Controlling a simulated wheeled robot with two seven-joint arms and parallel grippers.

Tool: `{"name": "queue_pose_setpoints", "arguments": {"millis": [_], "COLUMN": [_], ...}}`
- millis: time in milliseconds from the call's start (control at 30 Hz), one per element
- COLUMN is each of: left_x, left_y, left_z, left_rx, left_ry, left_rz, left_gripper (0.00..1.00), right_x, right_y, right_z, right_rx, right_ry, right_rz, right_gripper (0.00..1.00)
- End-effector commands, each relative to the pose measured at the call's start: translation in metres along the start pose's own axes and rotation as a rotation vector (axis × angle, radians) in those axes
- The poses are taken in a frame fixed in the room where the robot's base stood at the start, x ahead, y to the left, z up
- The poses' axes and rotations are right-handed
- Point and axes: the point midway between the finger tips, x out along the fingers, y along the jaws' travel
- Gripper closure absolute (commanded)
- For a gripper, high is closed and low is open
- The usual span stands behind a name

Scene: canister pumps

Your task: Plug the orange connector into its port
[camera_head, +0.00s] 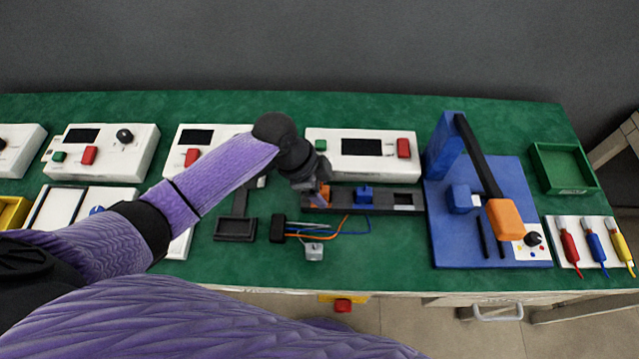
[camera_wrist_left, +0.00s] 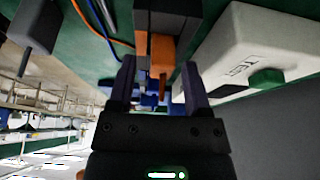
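The orange connector (camera_head: 325,191) sits at the left part of a long black block (camera_head: 383,207) on the green table. My left gripper (camera_head: 316,198) is right over it and partly hides it. In the left wrist view the orange connector (camera_wrist_left: 160,52) lies between the fingertips of my left gripper (camera_wrist_left: 158,76). The fingers stand apart with a gap on both sides of it. A blue connector (camera_head: 364,194) sits in the block's middle, and a dark slot with a pale frame (camera_head: 403,198) shows at its right. Whether the orange connector is seated cannot be told. My right gripper is not in view.
Orange and blue wires (camera_head: 345,228) run from a small black part (camera_head: 277,228) in front of the block. A white box (camera_head: 362,146) with a screen stands behind. A blue stand (camera_head: 490,225) with an orange-tipped lever is at right. A black tray (camera_head: 236,229) lies left.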

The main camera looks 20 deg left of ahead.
Motion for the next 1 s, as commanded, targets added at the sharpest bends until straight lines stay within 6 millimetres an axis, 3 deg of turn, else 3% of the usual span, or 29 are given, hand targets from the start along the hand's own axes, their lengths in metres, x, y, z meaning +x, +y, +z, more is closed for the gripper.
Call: {"name": "queue_pose_setpoints", "arguments": {"millis": [233,500,633,767,1000], "left_x": [-0.009,-0.085,-0.111,-0.122,-0.123], "left_y": [-0.001,-0.001,-0.001,0.0,0.0], "left_z": [-0.002,-0.003,-0.002,-0.002,-0.001], "left_rx": [0.0,0.001,0.001,0.0,0.0], "left_ry": [0.0,0.0,0.0,0.0,0.001], "left_rz": [-0.002,-0.004,-0.003,0.0,0.001], "left_gripper": [0.37,0.37,0.37,0.37,0.37], "right_x": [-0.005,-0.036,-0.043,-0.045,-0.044], "right_y": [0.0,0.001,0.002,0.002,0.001], "right_z": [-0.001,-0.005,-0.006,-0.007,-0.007], "right_rx": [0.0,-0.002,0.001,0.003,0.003], "right_ry": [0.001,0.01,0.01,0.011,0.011], "right_rz": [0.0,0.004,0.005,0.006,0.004], "right_gripper": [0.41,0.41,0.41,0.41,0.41]}}
